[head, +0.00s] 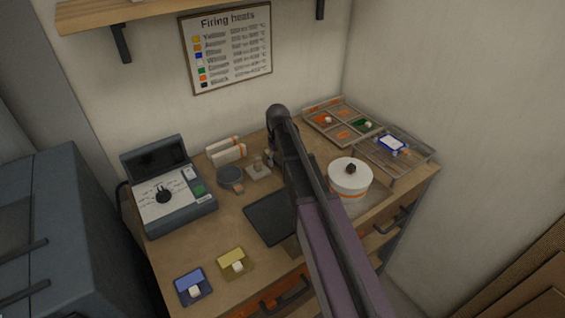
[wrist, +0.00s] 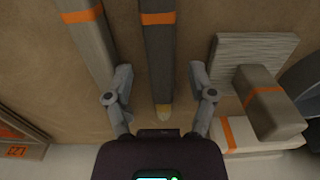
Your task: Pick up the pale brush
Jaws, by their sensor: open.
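In the wrist view, two long brush-like bars with orange bands lie side by side on the brown tabletop. The paler grey one (wrist: 88,40) is at the left; its lower end is hidden behind my left finger. The darker one (wrist: 158,60) has a tan tip and lies between my fingers in the picture. My gripper (wrist: 161,68) is open, with nothing held between its fingers. The paler bar is outside the gap, by the left finger; I cannot tell whether they touch. In the head view my arm hides both bars.
A ridged pale block (wrist: 245,55) and a grey-brown banded block (wrist: 268,103) are close to the right finger. A compartment tray (head: 312,125), wire rack (head: 420,160), white pot (head: 350,178), control box (head: 175,215) and dark slab (head: 265,220) are on the table.

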